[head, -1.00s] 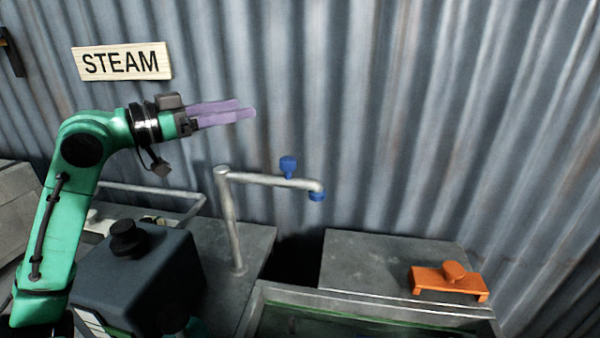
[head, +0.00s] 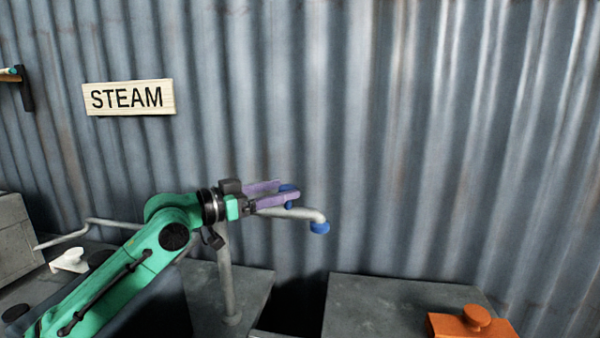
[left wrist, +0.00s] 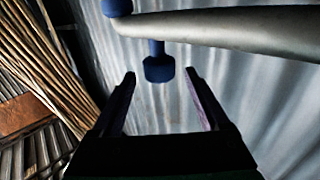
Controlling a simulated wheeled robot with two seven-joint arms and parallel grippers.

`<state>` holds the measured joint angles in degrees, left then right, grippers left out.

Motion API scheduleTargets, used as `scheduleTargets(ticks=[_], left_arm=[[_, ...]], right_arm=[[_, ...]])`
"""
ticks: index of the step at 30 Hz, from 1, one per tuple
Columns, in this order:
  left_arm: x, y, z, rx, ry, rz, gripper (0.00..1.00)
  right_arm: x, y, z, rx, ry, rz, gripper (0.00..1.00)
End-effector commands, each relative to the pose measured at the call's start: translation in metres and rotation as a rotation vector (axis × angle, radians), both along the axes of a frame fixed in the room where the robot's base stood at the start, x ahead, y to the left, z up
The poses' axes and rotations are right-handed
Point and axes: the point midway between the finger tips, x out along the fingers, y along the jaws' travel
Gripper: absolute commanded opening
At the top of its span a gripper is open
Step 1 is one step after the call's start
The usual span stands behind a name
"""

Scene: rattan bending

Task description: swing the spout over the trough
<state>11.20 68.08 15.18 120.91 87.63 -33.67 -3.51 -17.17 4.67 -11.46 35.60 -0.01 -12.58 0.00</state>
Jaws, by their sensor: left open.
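The spout is a grey metal pipe (head: 300,213) on an upright post (head: 227,285), its arm reaching right to a blue tip (head: 319,228). A blue knob stands on the spout's arm, partly hidden by my fingers in the head view; the left wrist view shows the knob (left wrist: 158,68) beside the grey pipe (left wrist: 235,28). My left gripper (head: 287,192) is open, with its purple fingers at the knob. In the left wrist view the knob lies ahead of the fingertips, roughly between them. The trough is not clearly in view. My right gripper is not in view.
A grey worktop (head: 390,308) lies to the right, with an orange clamp-like piece (head: 472,322) on it. A dark gap (head: 297,305) separates it from the worktop under the post. A corrugated wall (head: 420,130) with a STEAM sign (head: 128,97) stands behind.

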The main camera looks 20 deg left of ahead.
Motion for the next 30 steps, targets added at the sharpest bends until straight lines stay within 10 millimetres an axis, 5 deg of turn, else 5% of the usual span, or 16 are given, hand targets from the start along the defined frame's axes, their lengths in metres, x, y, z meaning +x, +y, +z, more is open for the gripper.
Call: scheduleTargets(ticks=[8, 19, 20, 26, 30], left_arm=[[0.038, -0.021, 0.008, -0.008, -0.004, 0.002, 0.78], [0.05, -0.029, -0.001, 0.001, -0.001, 0.0, 0.78], [0.05, -0.029, -0.001, 0.001, -0.001, 0.0, 0.74], [0.05, -0.029, -0.001, 0.001, -0.001, 0.0, 0.0], [0.049, -0.029, 0.0, 0.0, 0.0, 0.0, 0.0]], right_arm=[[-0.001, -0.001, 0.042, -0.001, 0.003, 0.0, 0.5], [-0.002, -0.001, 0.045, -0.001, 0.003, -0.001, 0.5], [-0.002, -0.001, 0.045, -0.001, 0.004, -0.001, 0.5], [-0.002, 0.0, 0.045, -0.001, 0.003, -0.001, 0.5], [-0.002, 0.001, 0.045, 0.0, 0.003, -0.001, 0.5]])
